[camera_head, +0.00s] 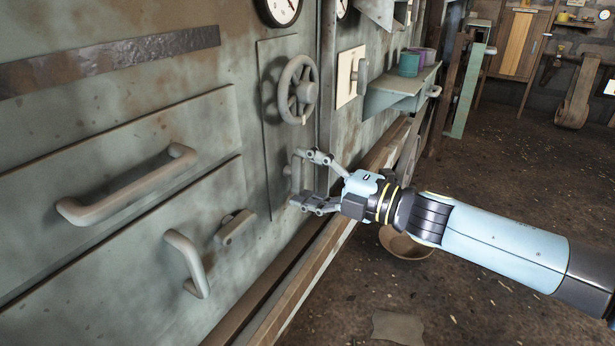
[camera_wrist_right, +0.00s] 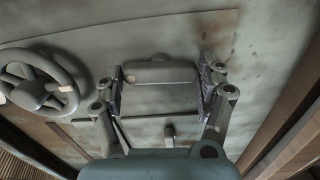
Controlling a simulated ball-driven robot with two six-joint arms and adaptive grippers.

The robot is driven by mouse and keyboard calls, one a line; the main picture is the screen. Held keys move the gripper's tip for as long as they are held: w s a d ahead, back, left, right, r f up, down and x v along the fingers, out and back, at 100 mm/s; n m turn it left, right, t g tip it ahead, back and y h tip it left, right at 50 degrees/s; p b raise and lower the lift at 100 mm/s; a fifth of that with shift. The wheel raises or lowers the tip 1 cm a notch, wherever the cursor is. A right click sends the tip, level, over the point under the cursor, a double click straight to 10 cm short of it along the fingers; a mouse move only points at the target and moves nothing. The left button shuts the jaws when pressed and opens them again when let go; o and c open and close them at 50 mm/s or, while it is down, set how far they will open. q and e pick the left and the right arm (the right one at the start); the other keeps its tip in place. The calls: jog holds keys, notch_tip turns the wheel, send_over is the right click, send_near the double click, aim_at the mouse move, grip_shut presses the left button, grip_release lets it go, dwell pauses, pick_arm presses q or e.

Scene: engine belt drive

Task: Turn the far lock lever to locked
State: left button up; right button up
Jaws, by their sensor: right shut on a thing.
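A short grey bar, by its place the far lock lever (camera_head: 295,177), sits on the rusty pale green panel (camera_head: 279,120) below a spoked handwheel (camera_head: 298,89). It stands roughly upright in the head view. My right gripper (camera_head: 298,180) reaches it from the right, with one finger at its upper end and one at its lower end. In the right wrist view the lever (camera_wrist_right: 160,73) lies across between the two fingers (camera_wrist_right: 161,82), which are shut on it. Its pivot is hard to make out. My left gripper is not in view.
A nearer small lever (camera_head: 235,227) and two bar handles (camera_head: 127,187) (camera_head: 187,262) stick out on the left. A wooden rail (camera_head: 310,283) runs below the panel. A shelf (camera_head: 398,92) with cups juts out beyond. The floor at right is mostly open.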

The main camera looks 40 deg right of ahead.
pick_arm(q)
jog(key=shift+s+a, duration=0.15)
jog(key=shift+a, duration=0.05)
pick_arm(e)
jog(key=shift+f+n, duration=0.15)
jog(key=shift+n, duration=0.15)
jog(key=shift+s, duration=0.1)
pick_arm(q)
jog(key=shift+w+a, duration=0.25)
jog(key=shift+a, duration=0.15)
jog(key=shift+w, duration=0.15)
